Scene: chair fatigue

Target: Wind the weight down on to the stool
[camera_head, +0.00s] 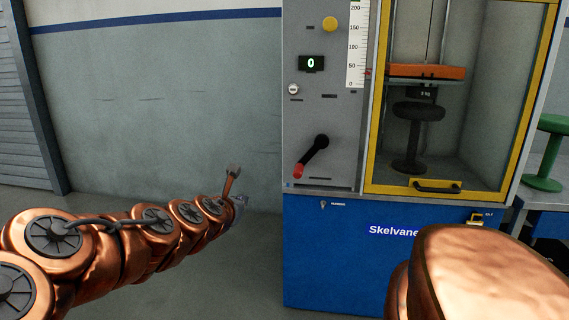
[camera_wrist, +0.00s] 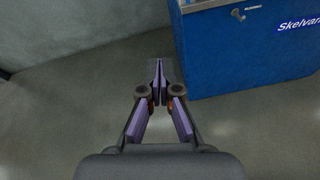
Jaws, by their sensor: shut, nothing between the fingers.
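The weight appears to be the orange block (camera_head: 427,71) hanging inside the machine's yellow-framed cabinet. Below it the black stool (camera_head: 413,138) stands upright on the cabinet floor, with a visible gap between them. A black crank with a red handle (camera_head: 299,170) is on the grey panel left of the cabinet; the handle points down and left. A scale (camera_head: 356,45) runs up the panel, and a display (camera_head: 311,63) reads 0. My gripper (camera_wrist: 159,65) is shut and empty, in front of the blue base's left side. In the head view it is small and left of the crank, touching nothing.
The cabinet door has a black handle (camera_head: 437,187) and seems shut. The blue base (camera_head: 340,245) has a small key-like piece (camera_wrist: 238,15) on its front. A green stool (camera_head: 546,150) stands at the right. The floor left of the machine is clear.

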